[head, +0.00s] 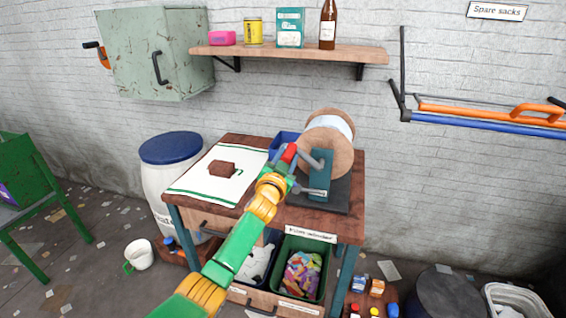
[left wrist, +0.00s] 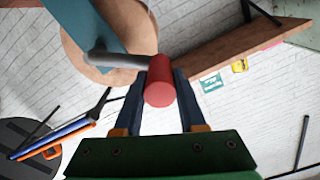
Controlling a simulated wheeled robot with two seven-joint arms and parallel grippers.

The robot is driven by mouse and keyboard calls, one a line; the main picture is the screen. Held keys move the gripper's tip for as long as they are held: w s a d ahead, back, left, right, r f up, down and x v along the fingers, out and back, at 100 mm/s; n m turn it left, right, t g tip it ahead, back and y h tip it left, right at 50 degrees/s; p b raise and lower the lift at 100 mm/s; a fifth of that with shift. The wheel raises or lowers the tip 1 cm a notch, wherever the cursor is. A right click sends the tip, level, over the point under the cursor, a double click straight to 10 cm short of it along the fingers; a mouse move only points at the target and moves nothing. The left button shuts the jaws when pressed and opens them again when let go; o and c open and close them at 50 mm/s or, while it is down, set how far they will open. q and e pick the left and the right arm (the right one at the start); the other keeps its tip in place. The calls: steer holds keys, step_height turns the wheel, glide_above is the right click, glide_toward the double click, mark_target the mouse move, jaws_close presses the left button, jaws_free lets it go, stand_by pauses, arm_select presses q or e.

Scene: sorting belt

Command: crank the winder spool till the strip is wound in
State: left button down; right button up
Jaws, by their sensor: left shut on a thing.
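The winder spool (head: 325,141) is a wooden reel with pale strip wound on it. It stands on a teal bracket (head: 321,175) with a dark base at the right end of the wooden table. Its crank has a grey arm and a red handle (head: 289,153). My left gripper (head: 285,166) is shut on that red handle. In the left wrist view the red handle (left wrist: 159,82) sits between both dark fingers, with the grey crank arm (left wrist: 118,59) running left to the wooden disc (left wrist: 95,45). A loose strip end cannot be made out. My right gripper is not in view.
A wall shelf (head: 270,54) with several items hangs above. A blue-lidded barrel (head: 170,148) stands left of the table.

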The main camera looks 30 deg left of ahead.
arm_select(q)
steer(key=shift+w+d+r+m+p, duration=0.95)
steer(key=shift+d+r+m, duration=1.4)
steer(key=shift+d+m, duration=2.55)
steer(key=w+d+f+m+b, duration=0.2)
steer(key=d+f+m+b, duration=0.3)
steer(key=m, duration=0.8)
steer(key=shift+w+d+f, duration=0.15)
steer(key=shift+d+f, duration=0.25)
steer(key=shift+d, duration=0.85)
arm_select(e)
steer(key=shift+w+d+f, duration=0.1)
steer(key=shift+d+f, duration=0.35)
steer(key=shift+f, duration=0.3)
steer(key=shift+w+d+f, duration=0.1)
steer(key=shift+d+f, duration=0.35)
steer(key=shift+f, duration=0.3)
arm_select(q)
steer(key=shift+f+m, duration=0.15)
steer(key=shift+m, duration=0.15)
steer(key=c, duration=0.5)
jaws_free()
steer(key=shift+w+d, duration=0.1)
